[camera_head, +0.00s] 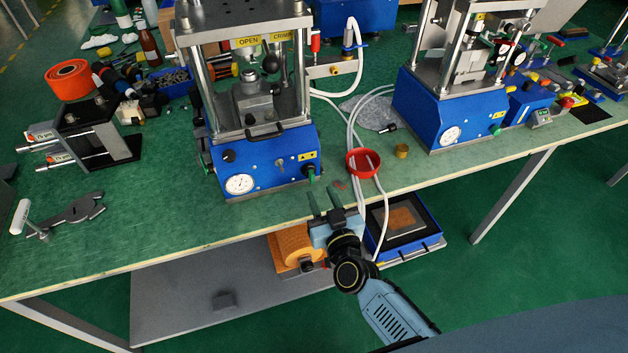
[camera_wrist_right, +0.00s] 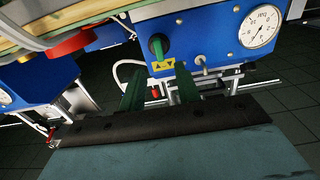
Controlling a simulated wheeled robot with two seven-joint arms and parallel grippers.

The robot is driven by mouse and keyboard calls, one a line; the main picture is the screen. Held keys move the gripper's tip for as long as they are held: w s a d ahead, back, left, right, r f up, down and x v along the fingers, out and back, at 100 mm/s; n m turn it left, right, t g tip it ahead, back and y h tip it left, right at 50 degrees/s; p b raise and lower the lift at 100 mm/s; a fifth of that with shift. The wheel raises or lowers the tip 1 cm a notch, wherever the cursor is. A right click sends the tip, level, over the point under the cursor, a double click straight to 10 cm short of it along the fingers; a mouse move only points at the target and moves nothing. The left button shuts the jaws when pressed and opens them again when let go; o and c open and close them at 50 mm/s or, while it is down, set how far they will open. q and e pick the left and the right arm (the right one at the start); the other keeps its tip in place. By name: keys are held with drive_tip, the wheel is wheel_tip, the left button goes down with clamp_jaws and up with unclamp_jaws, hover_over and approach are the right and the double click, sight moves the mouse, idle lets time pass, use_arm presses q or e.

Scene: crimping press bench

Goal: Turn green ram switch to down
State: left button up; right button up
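The green ram switch (camera_head: 311,171) is on the right end of the blue front of the nearer press (camera_head: 262,160). In the right wrist view, which is turned over, its green lever (camera_wrist_right: 158,48) stands on a round black base beside a yellow arrow label (camera_wrist_right: 163,65). There the lever points toward the top of the picture, tilted slightly left. My right gripper (camera_head: 324,198) is just in front of and below the switch, open and empty. Its two green fingers (camera_wrist_right: 158,70) are apart, with the switch beyond the gap; I see no contact. My left gripper is not in view.
A pressure gauge (camera_head: 240,184) and key switch share the press front. A red ring (camera_head: 363,162) and white hoses lie to the right, near the bench edge. A second press (camera_head: 446,115) stands farther right. Below are an orange roll (camera_head: 293,247) and a blue tray (camera_head: 431,236).

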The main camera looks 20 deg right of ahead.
sight(313, 178)
drive_tip(key=w, duration=0.4)
drive_tip(key=shift+w+b, duration=0.4)
drive_tip(key=shift+w+a, duration=0.1)
drive_tip(key=shift+w, duration=0.6)
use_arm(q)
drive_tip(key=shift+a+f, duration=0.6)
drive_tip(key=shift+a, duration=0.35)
use_arm(e)
drive_tip(key=shift+c, duration=0.3)
drive_tip(key=c, duration=0.6)
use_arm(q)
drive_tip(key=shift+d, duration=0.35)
